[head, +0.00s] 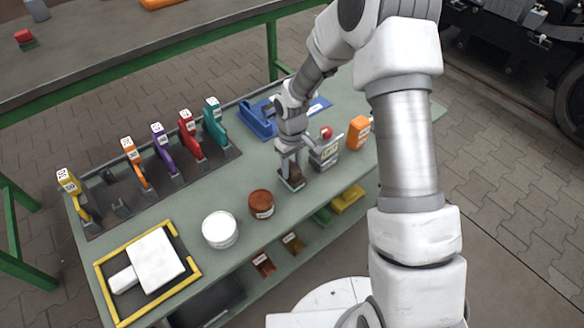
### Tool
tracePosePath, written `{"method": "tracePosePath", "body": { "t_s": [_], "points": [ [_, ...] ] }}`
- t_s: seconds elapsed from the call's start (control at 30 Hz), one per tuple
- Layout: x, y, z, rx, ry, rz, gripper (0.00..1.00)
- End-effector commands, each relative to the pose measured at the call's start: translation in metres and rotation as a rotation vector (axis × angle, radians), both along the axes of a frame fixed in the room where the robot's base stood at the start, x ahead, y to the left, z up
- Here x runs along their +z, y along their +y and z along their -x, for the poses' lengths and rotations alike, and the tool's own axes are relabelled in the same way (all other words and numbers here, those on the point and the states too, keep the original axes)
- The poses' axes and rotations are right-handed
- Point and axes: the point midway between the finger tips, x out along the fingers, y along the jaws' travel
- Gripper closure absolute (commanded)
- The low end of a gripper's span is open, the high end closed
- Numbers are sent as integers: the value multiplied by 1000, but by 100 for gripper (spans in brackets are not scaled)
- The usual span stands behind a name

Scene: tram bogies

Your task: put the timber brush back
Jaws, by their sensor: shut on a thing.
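My gripper (291,172) points down over the right half of the green bench. It is shut on a small brown block, which I take to be the timber brush (297,175). The fingers hide much of it, and its bristles cannot be made out. A dark, pale-edged base (291,184) shows right under it; whether this is part of the brush or a separate holder on the bench, I cannot tell. A grey box with a red knob (325,151) stands close to the right of the gripper.
A rack (104,187) of yellow, orange, purple, red and teal tools lines the back left. A blue tray (258,120) is behind the gripper. A brown tin (261,204), white tub (220,230) and yellow-framed mat (110,296) lie left; an orange bottle (358,133) stands right.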

Motion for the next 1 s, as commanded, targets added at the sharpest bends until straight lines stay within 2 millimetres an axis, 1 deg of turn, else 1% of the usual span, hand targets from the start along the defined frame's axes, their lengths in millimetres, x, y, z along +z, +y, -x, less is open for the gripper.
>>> {"method": "tracePosePath", "body": {
  "t_s": [0.2, 0.23, 0.3, 0.4, 0.67, 0.77, 0.87, 1.0],
  "points": [
    [-4, 0, 0, -1, 0, 0, 100],
    [-4, 0, 0, -1, 0, 0, 58],
    [-3, 0, 0, -1, 0, 0, 46],
    [-3, 0, 0, -1, 0, 0, 30],
    [-2, 0, 0, -1, 0, 0, 30],
    [2, 0, 0, -1, 0, 0, 30],
    [17, 0, -1, -2, -2, 0, 30],
    [47, -1, -1, -2, -4, 0, 30]
  ]
}}
